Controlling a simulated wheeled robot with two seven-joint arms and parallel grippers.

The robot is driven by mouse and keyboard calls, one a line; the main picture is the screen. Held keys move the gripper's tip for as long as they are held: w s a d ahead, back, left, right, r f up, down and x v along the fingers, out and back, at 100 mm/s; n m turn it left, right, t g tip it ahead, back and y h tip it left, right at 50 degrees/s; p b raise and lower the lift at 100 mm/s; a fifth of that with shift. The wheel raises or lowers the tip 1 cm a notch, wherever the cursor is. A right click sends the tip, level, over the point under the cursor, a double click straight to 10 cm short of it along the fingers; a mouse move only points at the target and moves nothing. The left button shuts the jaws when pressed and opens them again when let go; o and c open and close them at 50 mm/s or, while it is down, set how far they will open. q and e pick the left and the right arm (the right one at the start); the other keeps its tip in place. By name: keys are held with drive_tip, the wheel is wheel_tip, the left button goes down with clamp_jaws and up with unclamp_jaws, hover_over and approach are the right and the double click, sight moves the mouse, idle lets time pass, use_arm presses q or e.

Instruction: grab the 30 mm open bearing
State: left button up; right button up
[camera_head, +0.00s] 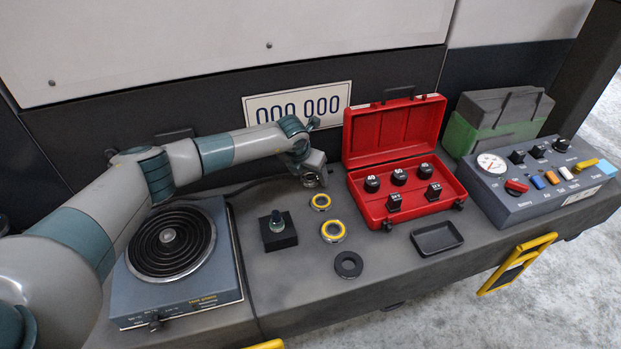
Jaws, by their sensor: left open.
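Three ring-shaped parts lie in a rough line on the bench. A small yellow-rimmed ring (320,208) is farthest back, a larger yellow-rimmed ring (323,231) is in the middle, and a dark flat ring (340,270) is nearest the front. I cannot read any size on them, so I cannot tell which is the 30 mm open bearing. My left gripper (314,184) points down just behind the small yellow-rimmed ring. It is open with nothing visible in it; its fingers are small and partly hidden. My right gripper is not in view.
An open red case (372,207) with several black labelled pieces stands right of the rings. A black tray (437,250) lies before it. A black block with a peg (281,243) and a hotplate (222,270) are left. A control box (500,206) is far right.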

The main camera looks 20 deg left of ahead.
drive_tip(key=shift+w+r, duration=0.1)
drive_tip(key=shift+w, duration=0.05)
use_arm(q)
drive_tip(key=shift+c, duration=1.1)
drive_tip(key=c, duration=1)
drive_tip(key=shift+c, duration=0.3)
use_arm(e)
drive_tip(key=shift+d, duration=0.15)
use_arm(q)
drive_tip(key=shift+r, duration=0.1)
